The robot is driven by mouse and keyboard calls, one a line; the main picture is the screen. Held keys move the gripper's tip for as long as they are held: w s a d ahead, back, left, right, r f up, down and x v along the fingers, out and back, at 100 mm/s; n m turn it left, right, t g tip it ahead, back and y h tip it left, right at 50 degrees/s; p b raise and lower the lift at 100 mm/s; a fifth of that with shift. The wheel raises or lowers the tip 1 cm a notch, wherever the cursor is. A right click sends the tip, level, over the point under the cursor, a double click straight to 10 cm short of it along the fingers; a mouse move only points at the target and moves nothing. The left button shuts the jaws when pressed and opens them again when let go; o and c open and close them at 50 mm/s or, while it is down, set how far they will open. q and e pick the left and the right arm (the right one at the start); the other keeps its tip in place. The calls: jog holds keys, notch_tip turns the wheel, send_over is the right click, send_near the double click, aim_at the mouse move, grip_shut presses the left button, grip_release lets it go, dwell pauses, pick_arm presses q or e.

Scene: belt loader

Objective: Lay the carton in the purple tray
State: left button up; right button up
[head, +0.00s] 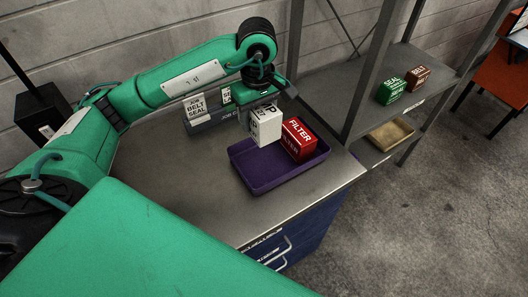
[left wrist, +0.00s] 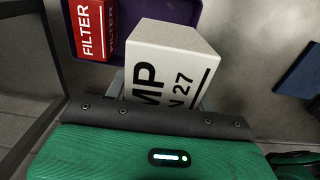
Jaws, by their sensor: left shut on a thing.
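A white carton (head: 266,128) with black lettering is held by my left gripper (head: 262,104), which is shut on its upper part. In the head view the carton hangs over the back left part of the purple tray (head: 262,180), roughly upright. I cannot tell whether its underside touches the tray. A red carton marked FILTER (head: 299,138) stands in the right part of the tray. In the left wrist view the white carton (left wrist: 172,62) fills the middle, with the red carton (left wrist: 90,30) and purple tray (left wrist: 140,10) beyond it. My right gripper is out of view.
The tray stands on a grey worktop (head: 170,170) with open room to its left. Behind it is a low holder with a BELT SEAL card (head: 196,107). A shelf rack at right bears a green box (head: 390,91), a brown box (head: 417,77) and a tan tray (head: 390,135).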

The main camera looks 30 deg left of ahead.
pick_arm(q)
notch_tip(320, 180, down, 12)
jog(key=p, duration=0.2)
jog(key=shift+d+f+p, duration=0.1)
jog(key=shift+f+p, duration=0.05)
jog(key=shift+p, duration=0.25)
notch_tip(320, 180, down, 4)
jog(key=shift+p, duration=0.6)
jog(key=shift+f, duration=0.1)
jog(key=shift+f+b, duration=0.15)
jog(key=shift+b, duration=0.15)
jog(key=o, duration=1.2)
jog(key=shift+c, duration=0.2)
